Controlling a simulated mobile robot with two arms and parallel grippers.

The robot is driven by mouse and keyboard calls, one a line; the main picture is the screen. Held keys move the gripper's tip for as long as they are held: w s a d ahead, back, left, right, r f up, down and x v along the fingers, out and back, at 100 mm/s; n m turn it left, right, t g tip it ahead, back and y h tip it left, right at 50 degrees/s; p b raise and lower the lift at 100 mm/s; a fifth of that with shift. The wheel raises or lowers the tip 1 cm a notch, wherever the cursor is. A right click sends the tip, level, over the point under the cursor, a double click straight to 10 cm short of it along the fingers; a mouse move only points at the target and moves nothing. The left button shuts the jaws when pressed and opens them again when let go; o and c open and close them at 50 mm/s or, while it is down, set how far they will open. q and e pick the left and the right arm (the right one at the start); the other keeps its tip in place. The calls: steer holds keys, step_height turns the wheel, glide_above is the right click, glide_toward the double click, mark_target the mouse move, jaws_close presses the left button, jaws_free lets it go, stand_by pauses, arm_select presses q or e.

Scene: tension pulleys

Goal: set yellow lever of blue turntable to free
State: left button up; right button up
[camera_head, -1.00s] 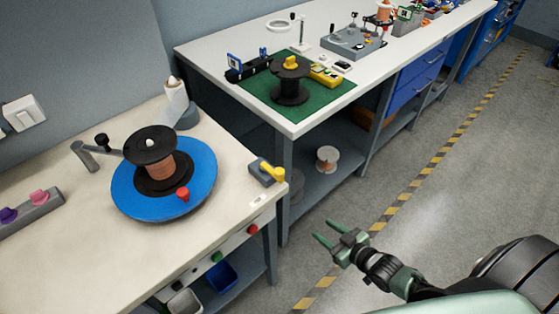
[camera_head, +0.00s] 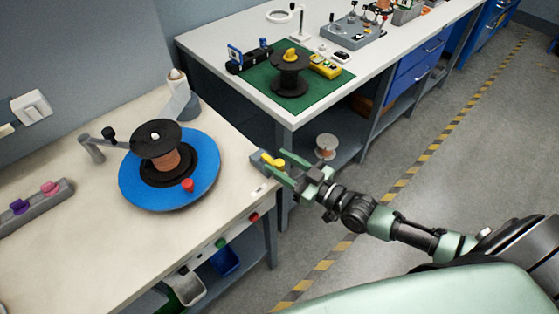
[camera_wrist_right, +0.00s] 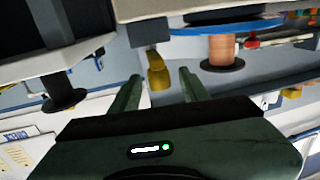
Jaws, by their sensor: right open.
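The blue turntable (camera_head: 205,185) lies on the near workbench with a black spool of copper wire (camera_head: 165,158) on it. The yellow lever (camera_head: 272,160) sits on a small grey block (camera_head: 258,163) at the bench's right edge. My right gripper (camera_head: 278,166) is open, its green fingers reaching in from the right close to the lever. In the right wrist view the lever (camera_wrist_right: 157,72) shows ahead, between the lines of the two open fingers (camera_wrist_right: 162,88). I cannot tell whether a finger touches it. My left gripper is not in view.
A red knob (camera_head: 188,185) stands on the turntable's front edge. A second bench (camera_head: 220,52) with a green mat (camera_head: 325,98) stands behind. Coloured buttons line the near bench's front. The floor to the right is clear.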

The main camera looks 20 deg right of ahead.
steer(key=shift+w+a, duration=0.15)
steer(key=shift+w, duration=0.1)
jaws_close()
stand_by(1.4)
